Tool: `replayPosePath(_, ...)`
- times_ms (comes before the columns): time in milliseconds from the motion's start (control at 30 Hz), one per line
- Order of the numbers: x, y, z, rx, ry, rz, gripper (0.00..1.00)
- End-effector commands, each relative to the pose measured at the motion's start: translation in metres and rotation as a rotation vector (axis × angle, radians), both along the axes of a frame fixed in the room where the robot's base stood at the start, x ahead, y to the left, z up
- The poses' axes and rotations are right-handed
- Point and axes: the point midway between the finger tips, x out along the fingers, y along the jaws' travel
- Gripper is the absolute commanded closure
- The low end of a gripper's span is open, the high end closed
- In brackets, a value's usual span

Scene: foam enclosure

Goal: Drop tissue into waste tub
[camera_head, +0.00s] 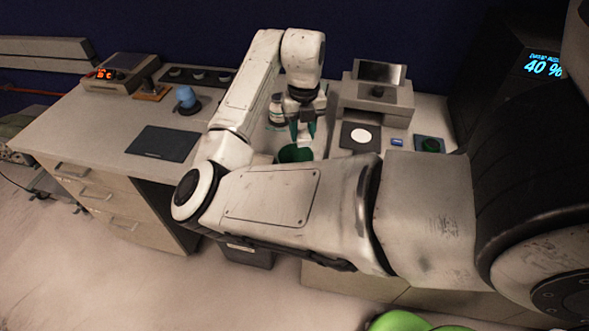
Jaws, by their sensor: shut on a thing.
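My gripper (303,133) points down over the workbench, with its teal fingertips low. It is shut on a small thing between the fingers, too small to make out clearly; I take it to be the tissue. A green round tub (295,154) stands just below and slightly left of the fingertips. Only its upper part shows, because my forearm hides the rest. I cannot tell whether the fingertips are above its opening or behind it. A dark bin (247,254) stands on the floor under the bench, its top hidden by my arm.
A jar (277,110) stands close left of my gripper. At right are a grey device with a screen (378,95) and a white disc (361,135) on a dark mat. At left are a blue-topped item (187,100) and a black mat (163,143). The left bench front is clear.

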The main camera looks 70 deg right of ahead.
Motion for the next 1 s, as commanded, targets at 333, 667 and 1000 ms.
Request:
replayPosePath(333, 0.0002, 0.0001, -0.0135, 0.0, 0.0, 0.001, 1.0)
replayPosePath(667, 0.0002, 0.0, -0.0133, 0.0, 0.0, 0.001, 0.41)
replayPosePath(1000, 0.0004, 0.0, -0.0122, 0.0, -0.001, 0.001, 0.34)
